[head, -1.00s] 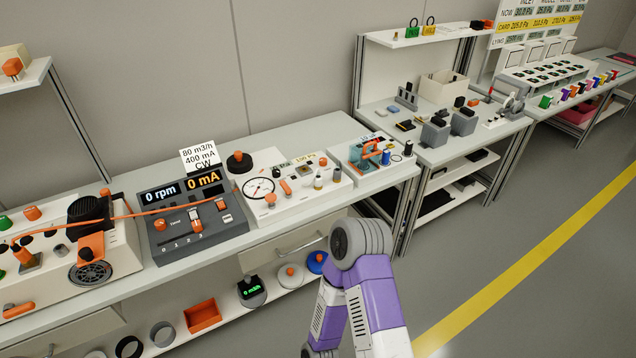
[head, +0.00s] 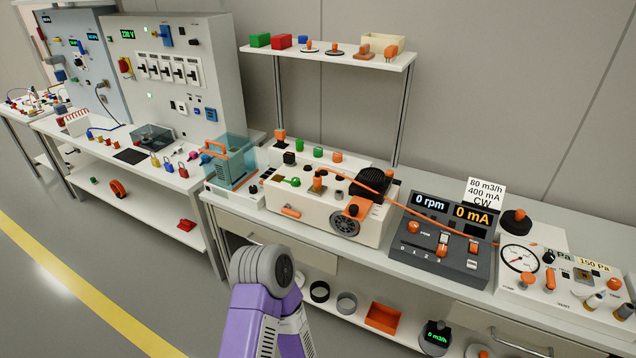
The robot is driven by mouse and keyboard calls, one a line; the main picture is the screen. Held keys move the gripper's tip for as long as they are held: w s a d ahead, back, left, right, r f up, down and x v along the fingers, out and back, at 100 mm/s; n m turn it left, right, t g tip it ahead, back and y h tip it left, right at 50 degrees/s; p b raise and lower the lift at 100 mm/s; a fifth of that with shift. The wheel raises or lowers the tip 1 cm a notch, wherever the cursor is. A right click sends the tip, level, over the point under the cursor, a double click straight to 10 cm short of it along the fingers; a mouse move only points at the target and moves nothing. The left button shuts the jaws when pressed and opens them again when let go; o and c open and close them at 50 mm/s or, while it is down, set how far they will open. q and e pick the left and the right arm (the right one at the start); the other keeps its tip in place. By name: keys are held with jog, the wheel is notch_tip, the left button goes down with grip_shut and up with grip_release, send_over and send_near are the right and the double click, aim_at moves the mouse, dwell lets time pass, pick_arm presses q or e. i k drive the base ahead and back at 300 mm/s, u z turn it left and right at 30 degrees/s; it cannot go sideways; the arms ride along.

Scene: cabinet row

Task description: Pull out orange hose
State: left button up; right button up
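A thin orange hose (head: 428,218) shows in the head view. It runs from the top of the cream blower unit (head: 285,196), past the black ribbed motor housing, across the dark console (head: 410,245) and on toward the white gauge panel (head: 560,302) at the right. I cannot make out exactly how either end is joined. One of my purple arms comes up from the bottom left, in front of the bench, with a grey round joint at its top. Neither gripper is in view.
The bench carries a teal transparent box (head: 232,160) left of the blower unit. A white shelf (head: 330,58) stands above it. Below are a drawer and a lower shelf with an orange tray (head: 383,317). Grey electrical cabinets (head: 175,75) stand farther left. The floor at left is clear.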

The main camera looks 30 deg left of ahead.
aim_at(317, 178)
jog(key=u, duration=2.1)
jog(key=i, duration=1.9)
jog(key=z, duration=3.15)
